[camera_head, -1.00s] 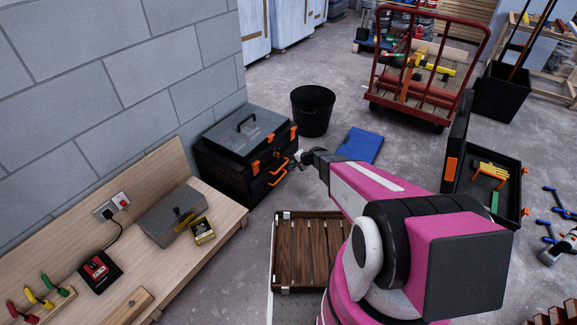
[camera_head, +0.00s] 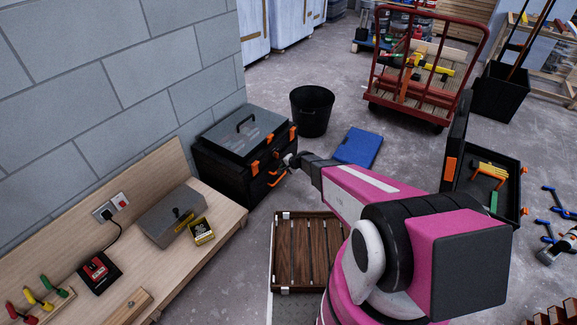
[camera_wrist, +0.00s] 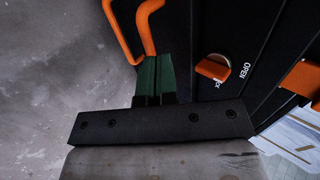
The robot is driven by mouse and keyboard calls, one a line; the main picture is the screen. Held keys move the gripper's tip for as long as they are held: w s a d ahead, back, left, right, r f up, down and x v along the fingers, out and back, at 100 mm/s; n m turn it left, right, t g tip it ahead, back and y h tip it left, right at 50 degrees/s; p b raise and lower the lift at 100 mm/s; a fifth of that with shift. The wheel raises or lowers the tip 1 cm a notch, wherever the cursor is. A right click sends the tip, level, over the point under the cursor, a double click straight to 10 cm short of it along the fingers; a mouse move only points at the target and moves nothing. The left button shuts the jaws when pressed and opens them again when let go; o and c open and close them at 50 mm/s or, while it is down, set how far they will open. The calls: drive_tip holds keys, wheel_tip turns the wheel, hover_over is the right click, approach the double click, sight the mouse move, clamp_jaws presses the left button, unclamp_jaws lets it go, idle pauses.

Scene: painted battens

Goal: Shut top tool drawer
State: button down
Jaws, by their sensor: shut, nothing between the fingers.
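The black tool chest (camera_head: 226,176) with a grey lid stands on the floor against the block wall. Its drawer front faces right and carries orange handles. My gripper (camera_head: 287,161) is at this front, beside the upper handle and partly hiding it. In the wrist view the green fingers (camera_wrist: 155,78) are together and empty. Their tips are at or very near the black front by an orange handle (camera_wrist: 148,28); contact is not clear. How far the top drawer stands out cannot be told.
An orange knob (camera_wrist: 213,67) marked OPEN is right of the fingers. A wooden bench (camera_head: 215,238) stands left, a black bucket (camera_head: 312,112) behind the chest. A blue flat box (camera_head: 359,147) and slatted crate (camera_head: 308,252) lie near my arm. Some floor between is clear.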

sight(271, 162)
drive_tip(key=w+a, duration=0.1)
drive_tip(key=w+a+f, duration=0.1)
drive_tip(key=a, duration=0.1)
drive_tip(key=shift+w+a+r, duration=0.1)
drive_tip(key=shift+w+a, duration=0.25)
drive_tip(key=shift+a, duration=0.2)
drive_tip(key=shift+a, duration=0.1)
drive_tip(key=shift+w+a, duration=0.7)
drive_tip(key=shift+a, duration=0.2)
drive_tip(key=shift+d, duration=0.1)
